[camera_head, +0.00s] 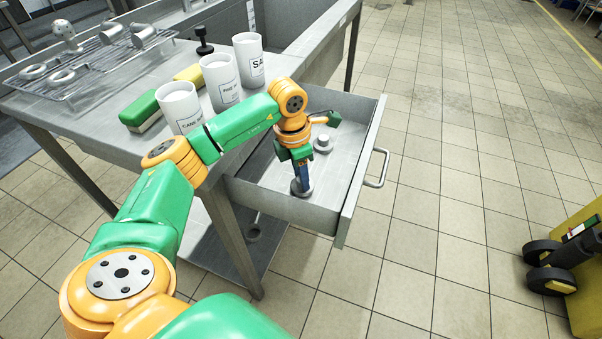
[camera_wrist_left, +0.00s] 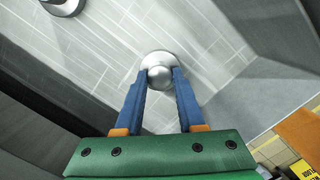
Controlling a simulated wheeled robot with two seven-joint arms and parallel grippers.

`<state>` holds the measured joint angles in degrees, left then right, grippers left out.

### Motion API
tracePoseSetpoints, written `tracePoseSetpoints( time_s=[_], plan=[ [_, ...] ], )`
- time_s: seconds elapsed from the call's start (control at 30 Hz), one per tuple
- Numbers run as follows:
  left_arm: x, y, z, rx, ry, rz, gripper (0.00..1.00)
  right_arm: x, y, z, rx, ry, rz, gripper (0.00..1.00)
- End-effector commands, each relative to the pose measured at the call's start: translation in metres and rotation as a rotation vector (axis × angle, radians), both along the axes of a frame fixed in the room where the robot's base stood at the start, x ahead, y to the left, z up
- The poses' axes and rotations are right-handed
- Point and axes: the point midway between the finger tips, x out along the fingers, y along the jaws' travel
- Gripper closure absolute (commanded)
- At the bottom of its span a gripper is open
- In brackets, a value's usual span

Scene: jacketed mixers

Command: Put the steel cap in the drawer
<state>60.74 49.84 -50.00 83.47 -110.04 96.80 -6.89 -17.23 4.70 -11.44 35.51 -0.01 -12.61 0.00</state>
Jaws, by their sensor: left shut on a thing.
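The steel cap (camera_head: 302,190) is a round grey piece with a wide rim and a knob, low inside the open drawer (camera_head: 262,207). My left gripper (camera_head: 304,181) points down into the drawer and is shut on the cap. In the left wrist view the two blue fingers (camera_wrist_left: 160,82) sit on either side of the knob of the cap (camera_wrist_left: 158,60). I cannot tell whether the cap touches the drawer floor. A similar steel piece (camera_head: 323,144) lies farther back in the drawer; it also shows at the wrist view's top left (camera_wrist_left: 63,5). My right gripper is not in view.
The steel counter (camera_head: 90,125) holds three white labelled canisters (camera_head: 221,83), a green block (camera_head: 140,109), a yellow block (camera_head: 188,74) and a wire rack (camera_head: 90,66) with metal parts. The drawer front has a handle (camera_head: 377,168). A yellow wheeled thing (camera_head: 580,270) stands at right; tiled floor lies between.

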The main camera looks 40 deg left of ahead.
Motion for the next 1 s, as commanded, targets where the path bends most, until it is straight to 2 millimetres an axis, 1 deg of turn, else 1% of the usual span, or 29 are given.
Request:
tracePoseSetpoints(
  time_s=[0.07, 0.1, 0.17, 0.2, 0.47, 0.53, 0.57, 0.67, 0.8, 0.9, 1.0],
  plan=[
    [0.000, 0.000, -0.004, 0.000, 0.000, 0.000, 1.00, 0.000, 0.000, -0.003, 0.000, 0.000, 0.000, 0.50],
    [0.000, 0.000, -0.003, 0.000, 0.000, 0.000, 0.54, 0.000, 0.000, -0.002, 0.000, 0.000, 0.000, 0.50],
    [0.000, 0.000, -0.002, 0.000, 0.000, 0.000, 0.38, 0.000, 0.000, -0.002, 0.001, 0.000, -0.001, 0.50],
    [0.000, 0.000, -0.002, 0.000, 0.000, 0.000, 0.32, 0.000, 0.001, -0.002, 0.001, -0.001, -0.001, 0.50],
    [0.000, 0.000, -0.002, 0.000, 0.000, -0.001, 0.32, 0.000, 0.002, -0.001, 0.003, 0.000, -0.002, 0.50],
    [0.000, 0.000, 0.004, 0.000, -0.001, -0.001, 0.32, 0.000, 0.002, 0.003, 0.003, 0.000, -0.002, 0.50],
    [0.000, 0.000, 0.006, 0.000, -0.002, -0.001, 0.32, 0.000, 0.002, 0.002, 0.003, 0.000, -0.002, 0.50],
    [-0.001, 0.002, 0.026, 0.000, -0.005, -0.001, 0.32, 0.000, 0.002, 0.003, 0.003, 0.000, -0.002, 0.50],
    [-0.005, 0.004, 0.067, 0.000, -0.007, -0.001, 0.32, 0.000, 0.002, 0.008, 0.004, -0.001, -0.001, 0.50],
    [-0.008, 0.005, 0.093, 0.000, -0.006, 0.000, 0.32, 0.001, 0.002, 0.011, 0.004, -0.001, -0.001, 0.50],
    [-0.011, 0.006, 0.110, 0.000, -0.002, -0.001, 0.32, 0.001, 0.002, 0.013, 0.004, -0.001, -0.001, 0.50]
  ],
)
